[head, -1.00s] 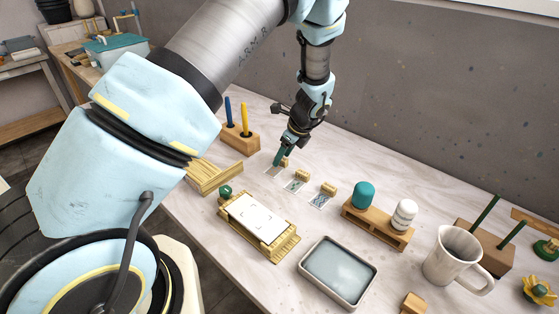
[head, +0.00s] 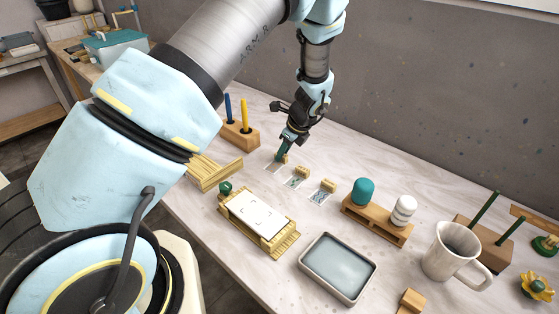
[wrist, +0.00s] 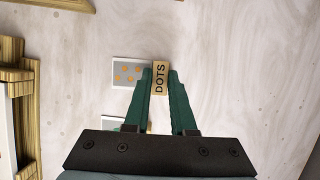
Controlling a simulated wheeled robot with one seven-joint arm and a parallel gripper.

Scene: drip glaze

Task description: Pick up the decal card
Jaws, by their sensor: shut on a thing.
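My gripper (head: 283,155) points down at the first of a row of small decal cards near the back of the table. In the wrist view, its green fingers (wrist: 160,76) are shut on a small wooden block marked DOTS. A white decal card with orange dots (wrist: 126,72) lies flat against the block's left side, partly behind the left finger. This card also shows in the head view (head: 273,169). Two more cards, a greenish one (head: 294,182) and a blue patterned one (head: 319,197), lie to the right, each with its own wooden block.
A wooden holder with a blue and a yellow stick (head: 240,137) stands left of the gripper. A wooden frame with a white tile (head: 256,216), a water tray (head: 338,265), a stand with two bottles (head: 376,222) and a mug (head: 452,252) stand nearer or to the right.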

